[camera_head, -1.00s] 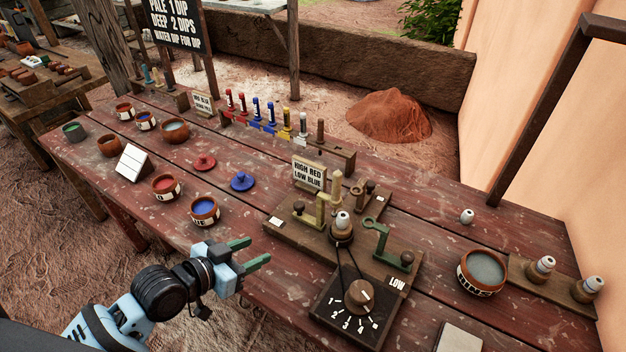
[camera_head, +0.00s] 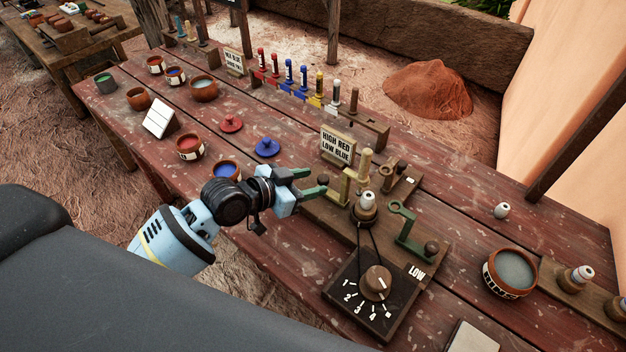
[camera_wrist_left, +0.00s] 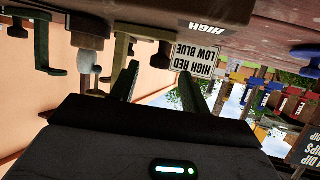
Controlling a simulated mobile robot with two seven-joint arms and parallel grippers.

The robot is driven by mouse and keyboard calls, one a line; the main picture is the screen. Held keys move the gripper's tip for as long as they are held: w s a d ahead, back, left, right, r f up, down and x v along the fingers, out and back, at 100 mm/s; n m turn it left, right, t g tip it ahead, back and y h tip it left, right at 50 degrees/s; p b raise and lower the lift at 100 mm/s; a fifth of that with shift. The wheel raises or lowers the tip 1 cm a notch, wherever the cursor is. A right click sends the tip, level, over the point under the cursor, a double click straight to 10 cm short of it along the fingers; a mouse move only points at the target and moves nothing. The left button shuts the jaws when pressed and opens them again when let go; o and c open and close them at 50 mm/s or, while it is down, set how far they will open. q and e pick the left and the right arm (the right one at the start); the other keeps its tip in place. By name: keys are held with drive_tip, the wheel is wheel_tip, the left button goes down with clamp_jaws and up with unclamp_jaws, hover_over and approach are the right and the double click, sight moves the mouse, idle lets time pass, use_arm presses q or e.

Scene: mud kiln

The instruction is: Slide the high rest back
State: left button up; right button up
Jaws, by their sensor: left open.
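The high rest (camera_head: 345,187) is an olive-yellow bracket on the wooden stand, beside the spindle that carries a small white piece (camera_head: 367,198). Its dark round knob (camera_head: 322,180) is on its left side. My left gripper (camera_head: 312,183) is open, with its green fingers at the knob. In the left wrist view, upside down, the open fingers (camera_wrist_left: 158,78) point toward the rest (camera_wrist_left: 122,42), and the knob (camera_wrist_left: 162,54) appears between the fingertips. I cannot tell whether they touch it. The green low rest (camera_head: 403,225) is across the spindle. My right gripper is not in view.
A sign reading "HIGH RED LOW BLUE" (camera_head: 338,145) stands just behind the rest. A numbered dial (camera_head: 376,282) is in front of the spindle. The blue bowl (camera_head: 226,171) is close behind my left arm. A water bowl (camera_head: 509,272) stands at the right.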

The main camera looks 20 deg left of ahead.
use_arm(q)
drive_tip(key=shift+x, duration=0.8)
clamp_jaws()
